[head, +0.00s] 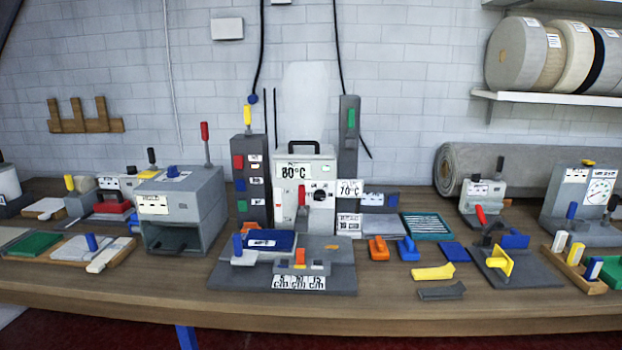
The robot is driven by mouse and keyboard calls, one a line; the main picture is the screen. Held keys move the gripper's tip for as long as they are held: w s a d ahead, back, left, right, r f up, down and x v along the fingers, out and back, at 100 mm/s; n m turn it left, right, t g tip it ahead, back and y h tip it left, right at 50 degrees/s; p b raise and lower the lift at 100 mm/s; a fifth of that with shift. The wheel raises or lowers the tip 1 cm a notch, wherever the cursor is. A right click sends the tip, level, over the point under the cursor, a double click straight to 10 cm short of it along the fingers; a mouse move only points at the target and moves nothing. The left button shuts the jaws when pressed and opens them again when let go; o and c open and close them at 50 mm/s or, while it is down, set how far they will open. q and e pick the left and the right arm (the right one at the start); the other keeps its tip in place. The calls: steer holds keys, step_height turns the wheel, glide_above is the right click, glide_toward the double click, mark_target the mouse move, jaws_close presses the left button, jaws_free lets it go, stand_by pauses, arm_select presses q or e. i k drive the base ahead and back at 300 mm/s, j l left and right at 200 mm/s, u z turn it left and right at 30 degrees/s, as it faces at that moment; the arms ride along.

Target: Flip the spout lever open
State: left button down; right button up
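A pale grey box unit (290,213) with an "80°C" label and a black top handle stands at the back middle of the bench. A red lever (302,194) stands upright on its front, left of a black round knob (320,195). This looks like the spout lever, but no label confirms it. The spout itself cannot be made out clearly; blocks on the plate in front partly hide the unit's lower front. Neither of my grippers is in view.
A grey base plate (230,277) with a blue pad lies in front of the unit. Dark columns (250,150) and (348,130) flank it. A grey oven-like box (205,200) stands left. Orange (378,248) and blue (408,249) tools lie right. The bench's front edge (400,318) is mostly clear.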

mark_target(301, 188)
steer(key=i+l, duration=0.2)
steer(key=l, duration=0.15)
steer(key=i+l, duration=0.45)
steer(key=l, duration=0.25)
steer(key=i+l+u, duration=0.1)
steer(key=i+l, duration=0.15)
steer(key=l, duration=0.15)
steer(key=i+l, duration=0.2)
steer(key=l, duration=0.15)
steer(key=i+l, duration=0.2)
steer(key=l, duration=0.2)
